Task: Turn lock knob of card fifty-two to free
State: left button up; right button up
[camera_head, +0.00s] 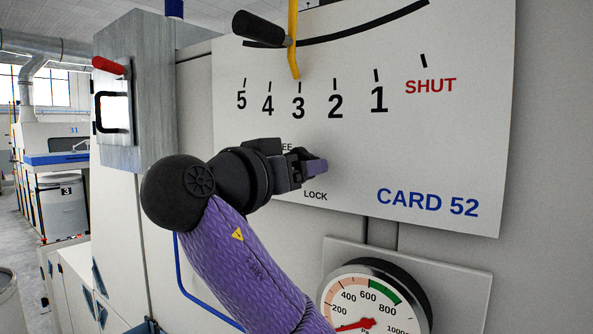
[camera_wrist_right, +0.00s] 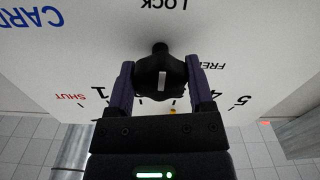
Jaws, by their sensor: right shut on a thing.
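The panel of card fifty-two (camera_head: 450,150) is white, with the blue text "CARD 52" at its lower right. The lock knob (camera_wrist_right: 162,75) is black with a white mark, and shows between my right fingers in the right wrist view. My right gripper (camera_head: 318,167) is shut on the knob, one purple finger on each side. In the right wrist view the white mark runs upright; "LOCK" (camera_wrist_right: 165,4) is at the top and "FREE" (camera_wrist_right: 208,66) at the right. In the head view the gripper hides the knob and part of "FREE". My left gripper is not in view.
Above is a scale from 5 to "SHUT" with a yellow pointer (camera_head: 294,45) near 3 and a black-gripped lever (camera_head: 260,28). A round gauge (camera_head: 375,300) sits below. A grey box (camera_head: 140,80) with a red-handled lever (camera_head: 108,66) stands left.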

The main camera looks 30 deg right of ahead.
jog(key=shift+f+m+b, duration=0.2)
jog(key=shift+m+b, duration=1.35)
jog(key=shift+m, duration=0.15)
jog(key=m+b, duration=0.1)
jog(key=m, duration=0.1)
jog(key=shift+w+r+m, duration=0.1)
jog(key=shift+m, duration=0.3)
jog(key=m, duration=0.2)
jog(key=shift+r+m+b, duration=0.1)
jog(key=shift+m+b, duration=0.3)
jog(key=m, duration=0.3)
jog(key=shift+w+a+m, duration=0.1)
jog(key=shift+m, duration=0.2)
jog(key=m, duration=0.3)
jog(key=shift+r+m, duration=0.15)
jog(key=shift+m, duration=0.15)
jog(key=m, duration=0.3)
jog(key=shift+r, duration=0.1)
jog(key=shift+m, duration=2.2)
